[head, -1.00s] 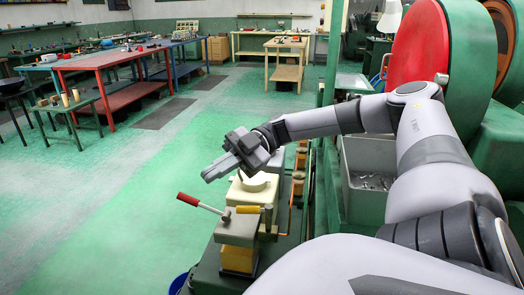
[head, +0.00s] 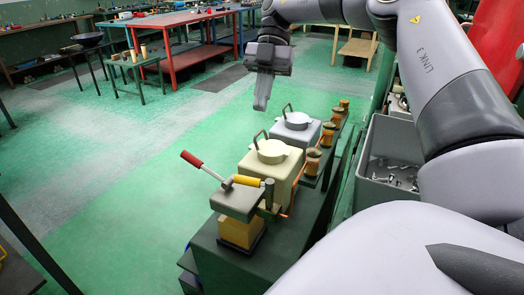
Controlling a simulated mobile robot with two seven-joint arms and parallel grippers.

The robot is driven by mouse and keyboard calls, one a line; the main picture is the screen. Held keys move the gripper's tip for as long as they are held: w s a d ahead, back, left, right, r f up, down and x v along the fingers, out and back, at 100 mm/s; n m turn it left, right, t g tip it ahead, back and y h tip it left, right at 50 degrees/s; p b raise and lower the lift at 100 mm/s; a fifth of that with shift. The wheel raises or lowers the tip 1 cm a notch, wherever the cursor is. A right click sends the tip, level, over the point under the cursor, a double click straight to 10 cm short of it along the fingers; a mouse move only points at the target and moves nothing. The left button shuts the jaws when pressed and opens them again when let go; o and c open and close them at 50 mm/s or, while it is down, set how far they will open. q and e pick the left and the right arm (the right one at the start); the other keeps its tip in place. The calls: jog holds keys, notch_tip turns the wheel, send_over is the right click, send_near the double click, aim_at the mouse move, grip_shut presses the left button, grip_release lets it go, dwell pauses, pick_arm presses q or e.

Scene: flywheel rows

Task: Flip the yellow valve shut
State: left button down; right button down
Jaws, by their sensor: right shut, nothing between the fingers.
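The yellow valve (head: 247,180) shows as a short yellow lever. It lies roughly level beside a small dark post at the front end of the green machine bench, next to a grey block with a red-handled lever. My right gripper (head: 261,103) is shut and empty, with its fingers pointing down. It hangs in the air above and beyond the valve, well apart from it, and appears near the grey-lidded box. My left gripper is not in view.
The red-handled lever (head: 203,168) sticks up to the left of the valve. A cream box (head: 270,165) and a grey box (head: 296,130), each with a round lid and loop handle, stand behind it. A grey bin (head: 385,160) of metal parts is at right. Green floor at left is clear.

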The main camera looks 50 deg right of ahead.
jog(key=shift+w+d+r+h, duration=0.1)
jog(key=shift+d+r+h, duration=0.1)
jog(key=shift+h, duration=0.1)
jog(key=shift+a, duration=0.1)
jog(key=p, duration=0.1)
send_near(251, 182)
jog(key=a+f, duration=0.1)
jog(key=f, duration=0.2)
jog(key=a+f, duration=0.1)
jog(key=f, duration=0.1)
jog(key=shift+a+f, duration=0.25)
jog(key=shift+a, duration=0.05)
dwell(0.5)
